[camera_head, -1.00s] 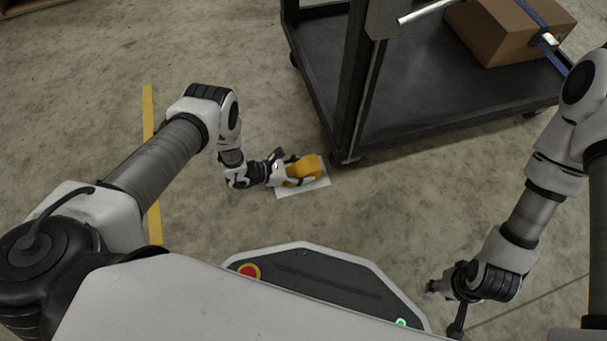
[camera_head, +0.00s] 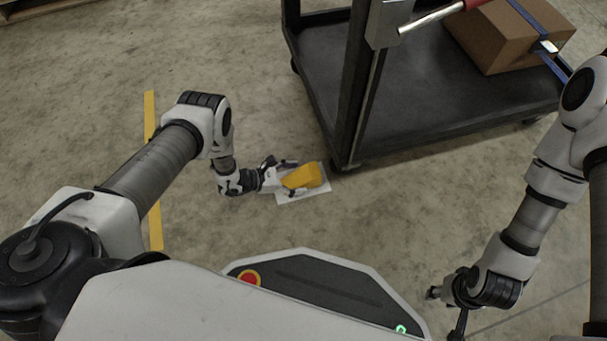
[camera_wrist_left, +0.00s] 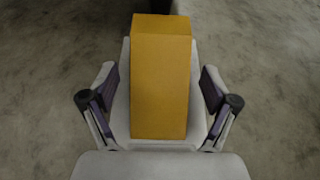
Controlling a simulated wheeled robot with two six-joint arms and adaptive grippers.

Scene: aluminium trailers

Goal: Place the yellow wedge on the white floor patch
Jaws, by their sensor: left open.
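The yellow wedge (camera_head: 303,176) lies on the white floor patch (camera_head: 318,189), near the cart's corner. In the left wrist view the wedge (camera_wrist_left: 160,85) is in the middle, with the pale patch (camera_wrist_left: 122,120) showing around its sides. My left gripper (camera_head: 290,178) is open at the wedge's left end. Its two fingers (camera_wrist_left: 160,98) stand on either side of the wedge, with a gap on each side. My right gripper (camera_head: 447,302) is low at the lower right, far from the wedge; its fingers are too small and partly hidden to read.
A dark cart (camera_head: 425,105) with a strapped cardboard box (camera_head: 508,35) stands just behind the patch, its corner wheel close by. A yellow floor line (camera_head: 150,110) runs at the left. The concrete floor between is clear.

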